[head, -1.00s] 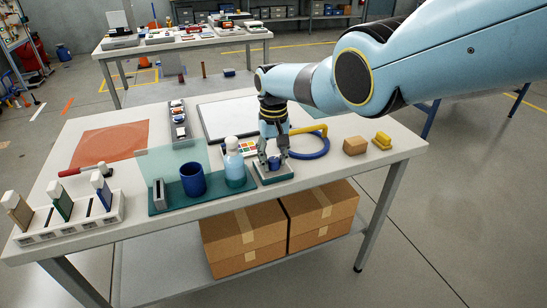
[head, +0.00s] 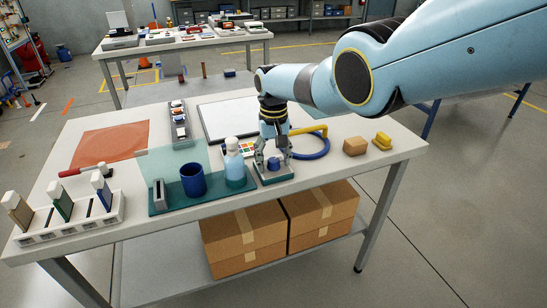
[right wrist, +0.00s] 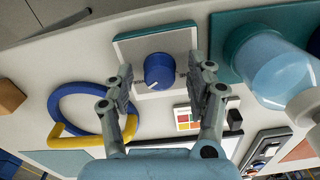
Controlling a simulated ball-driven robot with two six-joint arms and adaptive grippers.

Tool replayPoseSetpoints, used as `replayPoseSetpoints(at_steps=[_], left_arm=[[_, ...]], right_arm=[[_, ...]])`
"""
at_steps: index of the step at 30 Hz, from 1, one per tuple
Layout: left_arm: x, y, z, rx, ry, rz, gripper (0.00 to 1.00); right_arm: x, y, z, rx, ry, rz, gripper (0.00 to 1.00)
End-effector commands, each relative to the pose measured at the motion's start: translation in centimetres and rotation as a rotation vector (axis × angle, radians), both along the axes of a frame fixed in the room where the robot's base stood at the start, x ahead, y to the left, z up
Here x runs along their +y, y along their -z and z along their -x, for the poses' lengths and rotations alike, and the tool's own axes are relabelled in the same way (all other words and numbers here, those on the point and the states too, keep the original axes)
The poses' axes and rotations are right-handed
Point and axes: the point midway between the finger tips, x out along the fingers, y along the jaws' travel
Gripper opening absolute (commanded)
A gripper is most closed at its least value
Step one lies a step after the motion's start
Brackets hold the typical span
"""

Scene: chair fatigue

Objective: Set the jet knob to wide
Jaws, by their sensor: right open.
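The jet knob is a round blue knob (right wrist: 158,70) with a white pointer line, on a pale square plate with a green border (right wrist: 153,45). The pointer slants toward the lower left in the right wrist view. The knob also shows in the head view (head: 273,164) near the table's front edge. My right gripper (right wrist: 161,75) is open, with one finger on each side of the knob and gaps between. In the head view my right gripper (head: 273,160) is over the knob plate. The plate's markings are too small to read. My left gripper is not in view.
A blue ring with a yellow handle (right wrist: 75,108) lies close by. A cardboard block (head: 355,146) and yellow object (head: 382,141) are to the right.

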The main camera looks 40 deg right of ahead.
Motion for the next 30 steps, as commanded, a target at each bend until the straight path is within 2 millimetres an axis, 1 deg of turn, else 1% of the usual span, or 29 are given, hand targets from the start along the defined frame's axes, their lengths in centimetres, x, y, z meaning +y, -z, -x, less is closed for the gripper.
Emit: replayPoseSetpoints(at_steps=[5,8,12,18,21,25,30], left_arm=[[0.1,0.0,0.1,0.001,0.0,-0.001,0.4],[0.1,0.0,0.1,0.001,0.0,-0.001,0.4],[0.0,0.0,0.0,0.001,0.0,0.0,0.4],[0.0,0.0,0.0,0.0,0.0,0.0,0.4],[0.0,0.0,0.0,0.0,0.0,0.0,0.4],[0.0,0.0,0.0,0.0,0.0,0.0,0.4],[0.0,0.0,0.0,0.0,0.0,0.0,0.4]], right_arm=[[-0.1,-0.5,-0.1,-0.002,0.0,0.001,0.56],[-0.1,-1.3,-0.2,-0.003,0.001,0.001,0.56],[0.0,-3.2,0.0,-0.005,0.0,0.002,0.56],[0.0,-7.9,-0.1,-0.004,0.0,0.001,0.56],[0.0,-9.8,-0.1,-0.002,0.0,0.001,0.56],[0.0,-11.3,-0.1,-0.002,0.0,0.001,0.56],[0.0,-12.0,0.0,0.0,0.0,0.0,0.56]])
